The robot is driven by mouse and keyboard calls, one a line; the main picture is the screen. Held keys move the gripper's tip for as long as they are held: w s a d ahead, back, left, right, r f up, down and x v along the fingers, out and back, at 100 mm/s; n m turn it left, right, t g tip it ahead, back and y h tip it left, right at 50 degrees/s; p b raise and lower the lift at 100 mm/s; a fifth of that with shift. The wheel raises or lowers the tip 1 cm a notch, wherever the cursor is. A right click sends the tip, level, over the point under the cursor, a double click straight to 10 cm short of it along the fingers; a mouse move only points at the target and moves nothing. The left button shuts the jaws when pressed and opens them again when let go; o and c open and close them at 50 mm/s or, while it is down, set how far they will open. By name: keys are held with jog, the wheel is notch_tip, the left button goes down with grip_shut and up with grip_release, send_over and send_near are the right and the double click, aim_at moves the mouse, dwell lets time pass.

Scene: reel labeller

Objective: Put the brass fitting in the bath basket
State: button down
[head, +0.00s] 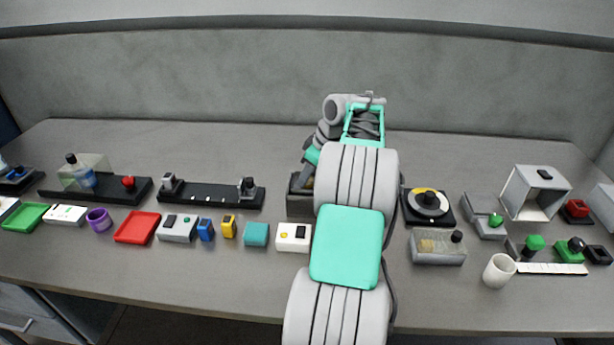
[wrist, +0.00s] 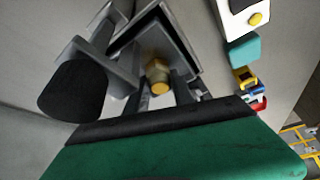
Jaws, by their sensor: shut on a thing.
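The brass fitting (wrist: 158,78) is between the fingers of my gripper (wrist: 163,92) in the wrist view, and the gripper is shut on it. Just beyond it is an open grey box with a dark inside (wrist: 178,35), probably the bath with its basket; I cannot tell the basket from the bath. The fitting appears over or inside the box mouth; its depth is unclear. In the head view, part of the grey box (head: 299,206) shows left of my arm, which hides the rest of it and most of my gripper.
A black knob on a grey bracket (wrist: 72,92) stands close beside the box in the wrist view. In the head view, a white block (head: 293,238) and teal block (head: 256,234) are in front left, and a black turntable (head: 428,205) is to the right. The back of the bench is clear.

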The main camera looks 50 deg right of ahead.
jog(key=shift+r, duration=0.1)
jog(key=shift+f, duration=0.2)
jog(key=c, duration=1.4)
grip_release()
jog(key=shift+o, duration=0.2)
jog(key=shift+r, duration=0.15)
